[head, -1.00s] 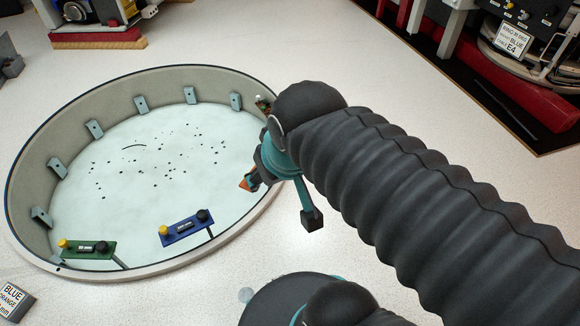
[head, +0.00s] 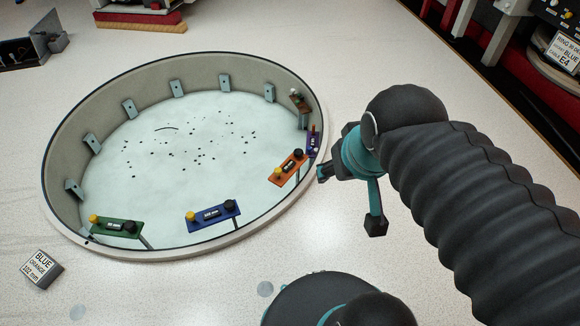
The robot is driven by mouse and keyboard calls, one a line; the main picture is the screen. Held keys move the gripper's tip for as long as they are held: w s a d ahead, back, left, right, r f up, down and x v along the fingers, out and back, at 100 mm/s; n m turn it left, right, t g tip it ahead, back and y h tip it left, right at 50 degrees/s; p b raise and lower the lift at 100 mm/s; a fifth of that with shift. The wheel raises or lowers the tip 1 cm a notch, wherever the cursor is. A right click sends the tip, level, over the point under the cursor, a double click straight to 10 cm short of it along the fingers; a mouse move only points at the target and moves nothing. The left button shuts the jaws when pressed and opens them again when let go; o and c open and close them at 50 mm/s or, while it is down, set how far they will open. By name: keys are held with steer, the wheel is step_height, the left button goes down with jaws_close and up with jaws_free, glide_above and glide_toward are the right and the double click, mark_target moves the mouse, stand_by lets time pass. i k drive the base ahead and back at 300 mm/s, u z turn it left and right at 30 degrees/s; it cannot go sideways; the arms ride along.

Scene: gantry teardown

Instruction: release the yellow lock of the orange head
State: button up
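The orange head (head: 288,168) is a small orange bar on the inner right side of the round white pit. The orange head is in full view.
A green head (head: 117,226) and a blue head (head: 212,214) sit along the pit's near rim (head: 190,251). A purple unit (head: 313,141) is close behind the orange head. A sign block (head: 41,268) reads BLUE, ORANGE, 102 mm. The pit's middle is open.

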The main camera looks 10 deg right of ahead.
mark_target(278, 172)
steer(key=u, duration=0.05)
steer(key=k, duration=0.65)
steer(key=z, duration=0.65)
steer(key=i, duration=1.2)
steer(key=u, duration=0.6)
